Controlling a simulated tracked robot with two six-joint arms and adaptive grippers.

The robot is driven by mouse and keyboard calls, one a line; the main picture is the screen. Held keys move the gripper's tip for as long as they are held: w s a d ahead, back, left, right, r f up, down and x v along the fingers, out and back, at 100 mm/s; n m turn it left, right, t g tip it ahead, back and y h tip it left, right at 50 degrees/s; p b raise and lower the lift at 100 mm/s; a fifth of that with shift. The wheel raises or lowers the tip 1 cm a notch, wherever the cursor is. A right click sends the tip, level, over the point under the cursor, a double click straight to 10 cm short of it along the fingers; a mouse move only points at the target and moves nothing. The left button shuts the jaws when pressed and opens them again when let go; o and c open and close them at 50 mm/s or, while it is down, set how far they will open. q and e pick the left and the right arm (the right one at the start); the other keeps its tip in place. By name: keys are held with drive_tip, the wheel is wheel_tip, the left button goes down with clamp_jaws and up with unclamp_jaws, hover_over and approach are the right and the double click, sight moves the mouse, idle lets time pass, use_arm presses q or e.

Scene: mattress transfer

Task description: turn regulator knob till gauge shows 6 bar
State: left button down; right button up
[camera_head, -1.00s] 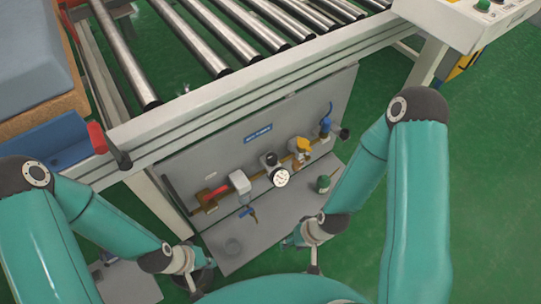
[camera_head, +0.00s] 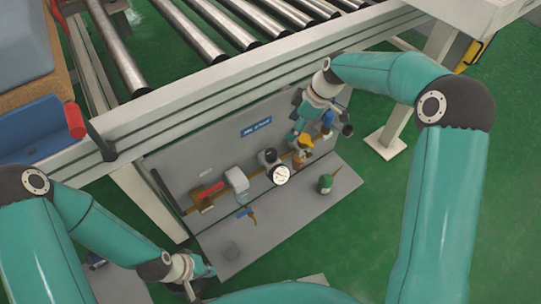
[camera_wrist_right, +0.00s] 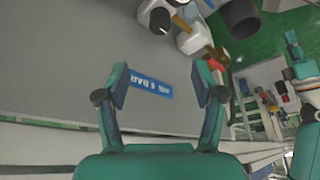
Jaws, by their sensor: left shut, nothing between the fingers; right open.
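The pressure gauge (camera_head: 281,174), with a round white face, sits on the pipe line across the grey panel; its needle is too small to read. A dark knob (camera_head: 269,156) stands directly above it, seemingly the regulator knob. My right gripper (camera_head: 299,128) is open in front of the panel, up and to the right of the knob and apart from it. In the right wrist view its fingers (camera_wrist_right: 163,88) frame a blue label (camera_wrist_right: 153,87) reading 6 BAR, with nothing between them. My left gripper (camera_head: 198,283) is shut and empty, low at the left.
A red-handled valve (camera_head: 208,191), clear bowl (camera_head: 237,182), yellow part (camera_head: 303,142) and blue part (camera_head: 327,120) line the pipe. A green bottle (camera_head: 325,184) stands on the lower plate (camera_head: 285,215). The roller conveyor frame (camera_head: 215,108) overhangs the panel.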

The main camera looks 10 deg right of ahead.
sight(272, 153)
drive_tip(key=b+x, duration=0.3)
drive_tip(key=x, duration=1.3)
drive_tip(key=shift+f, duration=0.25)
drive_tip(key=c, duration=1)
drive_tip(key=shift+a, duration=0.3)
drive_tip(key=shift+c, duration=0.7)
drive_tip(key=shift+d, duration=0.15)
